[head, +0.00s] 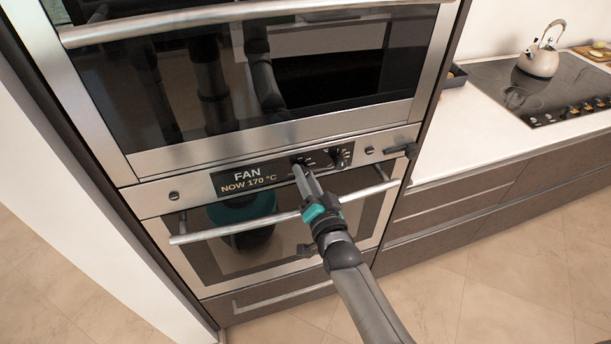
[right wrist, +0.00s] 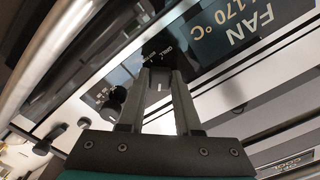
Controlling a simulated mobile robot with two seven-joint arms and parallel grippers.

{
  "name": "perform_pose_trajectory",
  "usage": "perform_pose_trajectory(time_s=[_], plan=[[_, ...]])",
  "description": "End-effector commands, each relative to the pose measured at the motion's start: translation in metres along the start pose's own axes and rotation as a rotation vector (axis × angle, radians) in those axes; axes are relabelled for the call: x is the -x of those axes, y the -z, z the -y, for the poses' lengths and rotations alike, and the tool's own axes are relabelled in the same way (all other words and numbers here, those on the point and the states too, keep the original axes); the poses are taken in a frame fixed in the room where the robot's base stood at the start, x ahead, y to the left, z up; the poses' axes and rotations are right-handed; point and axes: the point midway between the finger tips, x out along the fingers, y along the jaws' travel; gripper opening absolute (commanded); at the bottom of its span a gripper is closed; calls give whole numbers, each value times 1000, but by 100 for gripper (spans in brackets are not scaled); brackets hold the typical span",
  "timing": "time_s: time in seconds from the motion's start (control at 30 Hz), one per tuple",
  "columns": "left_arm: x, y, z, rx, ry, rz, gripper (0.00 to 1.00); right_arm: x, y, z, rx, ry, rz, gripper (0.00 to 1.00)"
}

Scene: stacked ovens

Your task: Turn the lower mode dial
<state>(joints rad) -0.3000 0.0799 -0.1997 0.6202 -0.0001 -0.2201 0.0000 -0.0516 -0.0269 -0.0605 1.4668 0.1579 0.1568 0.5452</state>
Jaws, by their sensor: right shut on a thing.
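The lower oven's control panel (head: 150,203) has a dark display (head: 246,180) reading "FAN" and "NOW 170 °C". My right gripper (head: 300,168) reaches up over the door handle to the panel, just right of the display. It is shut on the lower mode dial (right wrist: 157,84), which sits between the fingertips in the right wrist view. The fingers hide most of the dial in the head view. A "GRILL" mark shows beside it in the wrist view. My left gripper is not in view.
The lower door's bar handle (head: 215,234) runs beneath my right gripper. The upper oven (head: 150,158) is just above the panel. Another dark knob (head: 345,155) sits right of the gripper. A kettle (head: 538,62) stands on the hob at the right.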

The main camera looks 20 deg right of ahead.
Motion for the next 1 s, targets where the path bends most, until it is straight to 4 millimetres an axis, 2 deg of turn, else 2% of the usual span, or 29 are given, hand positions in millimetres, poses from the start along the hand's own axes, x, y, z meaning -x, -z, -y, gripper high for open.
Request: perform_pose_trajectory(time_s=[0.7, 1.0], plan=[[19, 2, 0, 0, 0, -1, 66, 0, 0, 0, 547, -1, 0, 0], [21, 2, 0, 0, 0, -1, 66, 0, 0, 0, 697, -1, 0, 0]])
